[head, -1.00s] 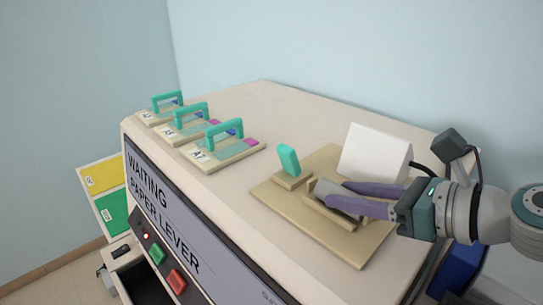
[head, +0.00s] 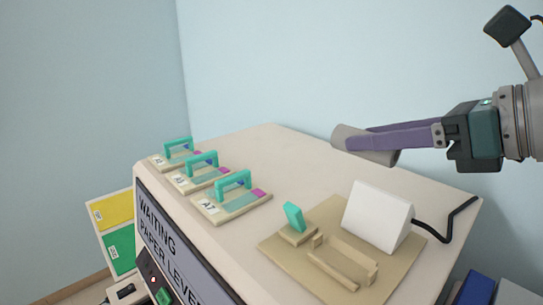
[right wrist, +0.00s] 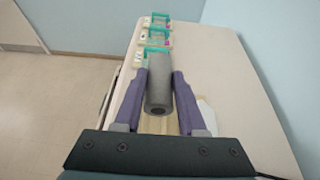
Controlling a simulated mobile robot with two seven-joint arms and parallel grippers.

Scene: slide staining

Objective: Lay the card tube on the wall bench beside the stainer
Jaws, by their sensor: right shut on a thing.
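The grey card tube (head: 365,145) is held between the purple fingers of my right gripper (head: 372,143), raised above the top of the stainer (head: 270,150). In the right wrist view the tube (right wrist: 159,85) lies lengthwise between the two fingers (right wrist: 159,92), its near end showing a dark hole. Below it the tan board with an empty cradle (head: 335,262) sits on the stainer top. My left gripper is not in view. I cannot make out the wall bench in these views.
Several slide plates with teal handles (head: 234,182) stand along the left of the top. A white wedge-shaped block (head: 378,216) with a black cable and a teal tab (head: 294,217) stand on the board. Blue boxes (head: 478,288) are at the lower right.

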